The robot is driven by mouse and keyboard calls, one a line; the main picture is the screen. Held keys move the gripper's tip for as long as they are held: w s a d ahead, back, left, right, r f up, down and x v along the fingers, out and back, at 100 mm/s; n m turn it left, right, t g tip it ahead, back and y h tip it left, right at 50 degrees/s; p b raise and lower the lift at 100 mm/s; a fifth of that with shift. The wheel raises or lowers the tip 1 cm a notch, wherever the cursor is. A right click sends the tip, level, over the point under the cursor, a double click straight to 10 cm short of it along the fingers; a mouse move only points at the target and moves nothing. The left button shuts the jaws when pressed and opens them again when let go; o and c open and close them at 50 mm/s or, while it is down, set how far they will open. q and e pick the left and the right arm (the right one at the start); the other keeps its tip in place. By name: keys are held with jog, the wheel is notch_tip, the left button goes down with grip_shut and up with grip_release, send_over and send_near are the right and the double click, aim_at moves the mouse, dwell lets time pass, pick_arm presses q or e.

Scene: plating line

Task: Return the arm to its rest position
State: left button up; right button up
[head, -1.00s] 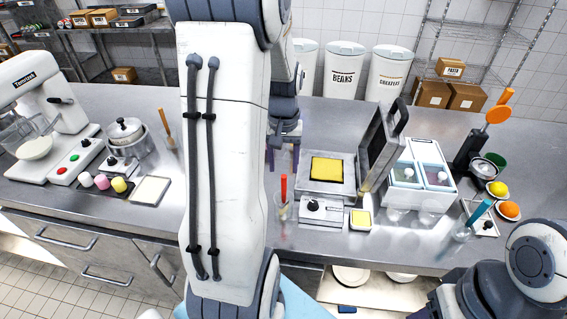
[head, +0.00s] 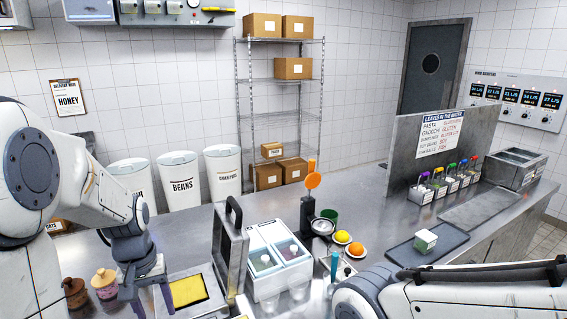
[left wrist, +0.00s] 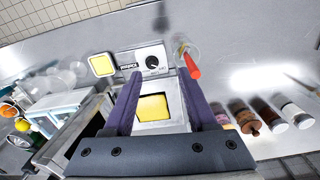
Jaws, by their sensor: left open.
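My left arm (head: 70,185) comes in from the left of the head view, bent, with its gripper (head: 150,292) pointing down above the counter. The gripper's fingers are apart and nothing is held between them. In the left wrist view the fingers of my left gripper (left wrist: 158,80) frame the hot press with its yellow square (left wrist: 153,107) below. The yellow square also shows in the head view (head: 188,291), right of the gripper. My right arm (head: 440,300) lies across the lower right of the head view; its gripper is out of view.
The press's raised lid (head: 230,252) stands upright close to the right of my left gripper. Pepper mills (head: 104,283) stand to its left. A white two-bin container (head: 277,262) and fruit (head: 343,237) lie farther right. The counter beyond the fruit has clear room.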

pick_arm(q)
jog(key=s+d+r+m+b, duration=0.1)
jog(key=s+d+m, duration=0.15)
jog(key=d, duration=0.55)
jog(key=s+d+m, duration=0.2)
jog(key=d+m, duration=0.1)
jog(key=d, duration=0.4)
jog(key=s+d+m+h, duration=0.1)
jog(key=s+d+m, duration=0.6)
jog(key=s, duration=0.5)
jog(key=d+b, duration=0.1)
jog(key=d, duration=0.1)
jog(key=shift+d, duration=0.3)
jog(key=shift+w, duration=0.1)
jog(key=shift+c, duration=0.3)
